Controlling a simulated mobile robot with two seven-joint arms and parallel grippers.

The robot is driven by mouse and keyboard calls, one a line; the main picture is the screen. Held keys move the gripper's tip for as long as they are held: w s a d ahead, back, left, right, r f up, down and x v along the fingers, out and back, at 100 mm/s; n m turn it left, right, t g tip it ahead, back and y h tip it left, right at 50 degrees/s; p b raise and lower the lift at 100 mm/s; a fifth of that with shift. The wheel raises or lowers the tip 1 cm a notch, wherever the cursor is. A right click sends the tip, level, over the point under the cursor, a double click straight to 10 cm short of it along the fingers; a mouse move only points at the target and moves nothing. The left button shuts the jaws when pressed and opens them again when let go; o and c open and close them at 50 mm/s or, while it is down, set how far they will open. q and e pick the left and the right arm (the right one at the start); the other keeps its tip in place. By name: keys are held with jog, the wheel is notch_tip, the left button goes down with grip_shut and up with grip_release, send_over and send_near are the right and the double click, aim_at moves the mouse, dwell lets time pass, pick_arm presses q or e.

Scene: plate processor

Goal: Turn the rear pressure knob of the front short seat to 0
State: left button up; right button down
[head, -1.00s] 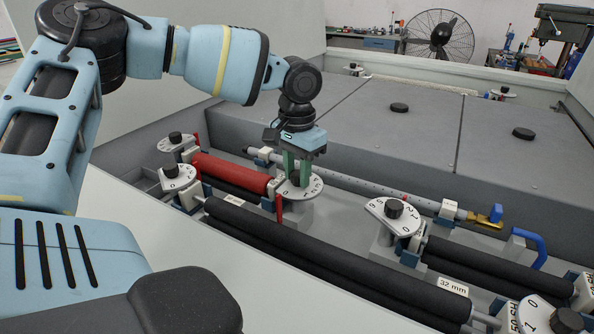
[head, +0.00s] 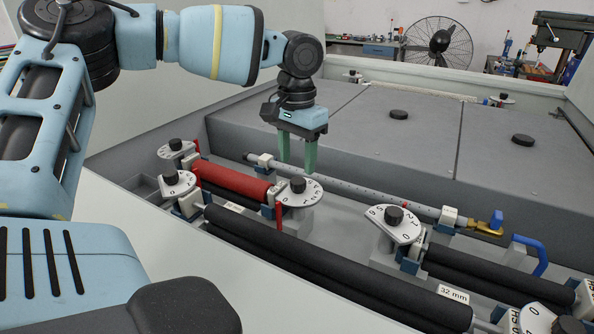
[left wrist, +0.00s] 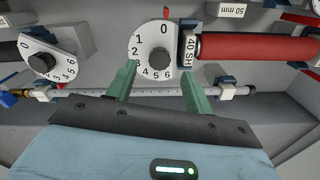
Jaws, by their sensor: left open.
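A black knob (head: 298,184) stands on a white numbered dial (head: 312,194) at the right end of a short red roller (head: 232,181). The left wrist view shows this knob (left wrist: 159,57) on its dial (left wrist: 140,48), marked 0 to 6, beside a "40 SH" label (left wrist: 188,49). My left gripper (head: 297,166) is open and empty, just above and behind this knob, with its fingers pointing down. In the left wrist view the fingers (left wrist: 160,80) are apart, clear of the knob. I cannot make out the knob's pointer. My right gripper is not in view.
Similar dials stand at the roller's left end (head: 176,146), in front (head: 173,180) and at right (head: 395,214). A long black roller (head: 330,254) and a grey graduated rod (head: 365,192) flank the red roller. Grey covers (head: 410,135) lie behind.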

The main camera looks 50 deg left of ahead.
pick_arm(q)
jog(key=shift+r, duration=1.15)
jog(key=shift+f, duration=0.1)
